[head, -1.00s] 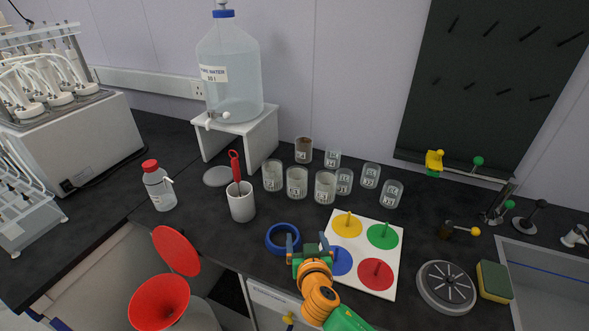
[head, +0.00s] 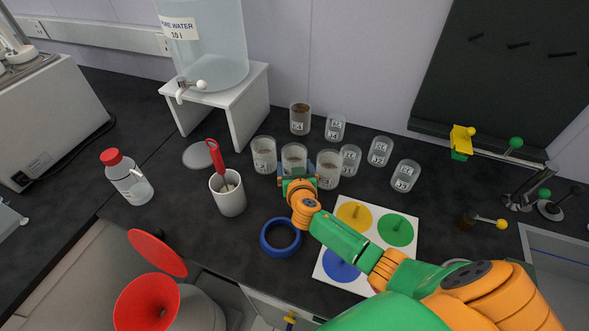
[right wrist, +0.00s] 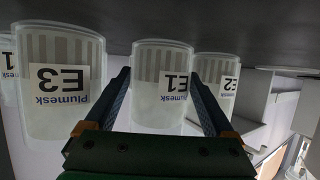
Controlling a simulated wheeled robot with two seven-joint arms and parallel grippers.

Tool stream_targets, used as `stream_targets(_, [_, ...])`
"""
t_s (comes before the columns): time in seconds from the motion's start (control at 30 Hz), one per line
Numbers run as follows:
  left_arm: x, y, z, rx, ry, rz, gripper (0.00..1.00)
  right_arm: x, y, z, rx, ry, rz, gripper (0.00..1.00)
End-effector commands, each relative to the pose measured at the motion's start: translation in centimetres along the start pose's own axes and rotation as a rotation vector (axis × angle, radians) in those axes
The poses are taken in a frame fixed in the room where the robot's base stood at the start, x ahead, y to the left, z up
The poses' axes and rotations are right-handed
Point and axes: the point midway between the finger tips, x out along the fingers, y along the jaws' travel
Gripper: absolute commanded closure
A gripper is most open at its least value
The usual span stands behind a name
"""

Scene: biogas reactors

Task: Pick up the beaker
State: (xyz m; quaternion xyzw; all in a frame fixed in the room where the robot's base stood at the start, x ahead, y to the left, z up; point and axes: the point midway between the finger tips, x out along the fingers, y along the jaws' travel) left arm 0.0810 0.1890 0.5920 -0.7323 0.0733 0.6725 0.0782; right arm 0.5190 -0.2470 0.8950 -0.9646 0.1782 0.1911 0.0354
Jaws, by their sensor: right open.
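Several clear labelled beakers stand upright on the dark bench. The middle one of the front row, beaker E1 (head: 294,154), stands between beaker E2 (head: 264,152) on its left and beaker E3 (head: 328,170) on its right. My right gripper (head: 297,170) is open at the near side of beaker E1. In the right wrist view, which is upside down, beaker E1 (right wrist: 161,65) shows between the two blue fingers, with E3 (right wrist: 62,100) and E2 (right wrist: 217,68) outside them. I cannot tell how far the fingers reach along its sides. My left gripper is not in view.
More beakers stand behind and right, one with brown contents (head: 300,118). A white cup (head: 228,198) with a red-handled tool, a blue ring (head: 263,240) and a board with coloured discs (head: 408,263) lie nearer. A white stand (head: 250,105) holds the water bottle.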

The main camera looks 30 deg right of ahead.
Motion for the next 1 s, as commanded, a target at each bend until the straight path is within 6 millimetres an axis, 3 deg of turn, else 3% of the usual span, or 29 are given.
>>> stream_targets(0.27, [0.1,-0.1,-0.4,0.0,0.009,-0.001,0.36,0.5,0.0,0.0,0.001,0.0,-0.001,0.12])
stream_targets(0.5, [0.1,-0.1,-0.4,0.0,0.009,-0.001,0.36,0.5,0.0,0.0,0.001,0.0,-0.001,0.77])
stream_targets(0.57, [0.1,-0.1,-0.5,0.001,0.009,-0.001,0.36,0.5,0.0,-0.1,0.001,0.001,-0.001,0.88])
stream_targets(0.83, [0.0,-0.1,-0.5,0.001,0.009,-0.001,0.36,0.4,0.0,-0.4,0.002,0.0,0.0,0.88])
stream_targets(1.0, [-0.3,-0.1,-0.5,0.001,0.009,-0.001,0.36,-0.7,-0.1,-3.0,0.006,0.005,-0.003,0.88])
